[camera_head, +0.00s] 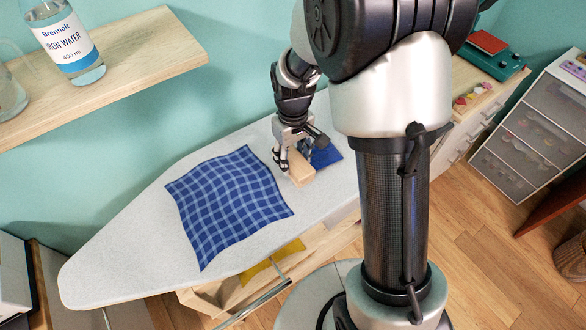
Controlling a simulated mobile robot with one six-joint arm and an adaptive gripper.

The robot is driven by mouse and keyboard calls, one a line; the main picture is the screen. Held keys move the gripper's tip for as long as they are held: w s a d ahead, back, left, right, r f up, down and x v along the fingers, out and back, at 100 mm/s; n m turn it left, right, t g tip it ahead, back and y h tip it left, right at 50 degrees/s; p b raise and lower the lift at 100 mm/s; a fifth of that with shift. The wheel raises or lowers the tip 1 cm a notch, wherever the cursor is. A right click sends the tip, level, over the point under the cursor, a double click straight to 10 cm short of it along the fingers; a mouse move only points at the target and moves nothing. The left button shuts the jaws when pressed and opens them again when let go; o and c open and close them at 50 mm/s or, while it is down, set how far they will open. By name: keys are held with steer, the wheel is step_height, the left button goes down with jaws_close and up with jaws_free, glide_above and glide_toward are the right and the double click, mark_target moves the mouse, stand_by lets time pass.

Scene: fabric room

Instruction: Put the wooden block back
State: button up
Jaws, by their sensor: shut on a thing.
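The wooden block (301,171) is a small light-brown piece over the grey ironing board (135,235), right of the middle of the board. My gripper (296,158) points down and is shut on the block. Its fingers cover part of the block's back end. I cannot tell whether the block touches the board or hangs just above it. A dark blue piece (327,156), seemingly cloth, lies on the board right behind the block, partly hidden by my gripper.
A blue checked cloth (228,204) lies on the board left of my gripper. A wooden shelf (130,62) with a water bottle (68,45) is at upper left. A drawer cabinet (535,125) stands at right.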

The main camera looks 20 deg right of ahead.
mark_target(293, 167)
step_height(293, 167, down, 4)
steer(key=shift+f+b, duration=0.25)
steer(key=shift+b, duration=0.5)
steer(key=shift+r, duration=0.1)
steer(key=o, duration=0.8)
steer(key=shift+f, duration=0.2)
steer(key=o, duration=0.5)
